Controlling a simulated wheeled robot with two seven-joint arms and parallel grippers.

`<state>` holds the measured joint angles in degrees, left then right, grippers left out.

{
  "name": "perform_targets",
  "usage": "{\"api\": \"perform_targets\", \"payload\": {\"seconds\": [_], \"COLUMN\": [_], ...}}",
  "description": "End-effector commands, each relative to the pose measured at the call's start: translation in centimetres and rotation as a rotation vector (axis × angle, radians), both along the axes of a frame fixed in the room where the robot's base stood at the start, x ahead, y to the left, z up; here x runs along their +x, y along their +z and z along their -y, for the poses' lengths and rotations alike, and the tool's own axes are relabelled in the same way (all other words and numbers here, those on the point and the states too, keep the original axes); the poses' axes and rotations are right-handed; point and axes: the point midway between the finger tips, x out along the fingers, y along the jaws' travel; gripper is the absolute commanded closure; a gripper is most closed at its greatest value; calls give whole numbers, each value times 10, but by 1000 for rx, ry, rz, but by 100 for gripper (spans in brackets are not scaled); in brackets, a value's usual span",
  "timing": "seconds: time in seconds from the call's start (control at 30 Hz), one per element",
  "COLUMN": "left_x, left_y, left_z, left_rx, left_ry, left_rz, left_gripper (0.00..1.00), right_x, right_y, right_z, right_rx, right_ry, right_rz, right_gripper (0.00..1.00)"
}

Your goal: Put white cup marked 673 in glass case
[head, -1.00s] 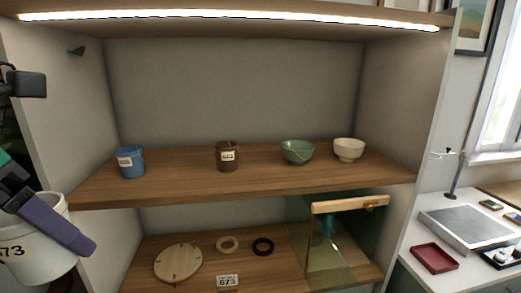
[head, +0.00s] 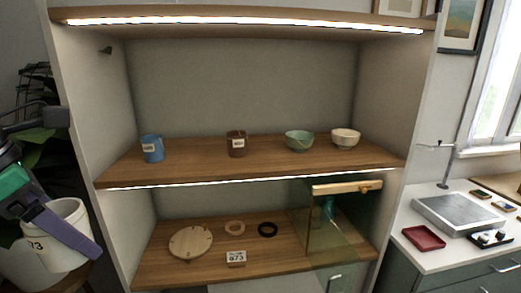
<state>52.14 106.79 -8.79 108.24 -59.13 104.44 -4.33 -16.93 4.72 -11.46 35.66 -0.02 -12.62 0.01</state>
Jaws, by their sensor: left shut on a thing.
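The white cup marked 673 (head: 66,254) is at the lower left of the head view, large and close, with only "73" of its mark showing. My left gripper (head: 72,232) is shut on the cup, with a purple finger lying across its front. The cup is held to the left of the shelf unit, outside it. The glass case (head: 335,228) stands at the right end of the lower shelf, with a wooden bar and a knob along its top front edge. My right gripper is out of view.
The lower shelf (head: 285,252) also holds a round wooden stand (head: 190,242), a tan ring (head: 234,227) and a black ring (head: 267,229). The upper shelf holds a blue cup (head: 152,148), brown cup (head: 236,144), green bowl (head: 299,141) and cream bowl (head: 345,138). A side table stands right.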

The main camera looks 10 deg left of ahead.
Motion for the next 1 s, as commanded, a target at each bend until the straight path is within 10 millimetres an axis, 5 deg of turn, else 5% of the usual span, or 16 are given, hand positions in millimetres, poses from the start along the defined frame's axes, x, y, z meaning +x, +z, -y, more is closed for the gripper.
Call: {"api": "perform_targets", "payload": {"seconds": [0.67,1.0], "left_x": [42,69], "left_y": [-72,-138], "left_z": [-16,-2], "left_rx": [0,-10], "left_ry": [-482,-903], "left_rz": [-6,3], "left_gripper": [90,90], "right_x": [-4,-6], "right_y": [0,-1], "right_z": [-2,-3], "right_rx": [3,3], "right_ry": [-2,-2], "right_rz": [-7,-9], "right_gripper": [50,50]}}
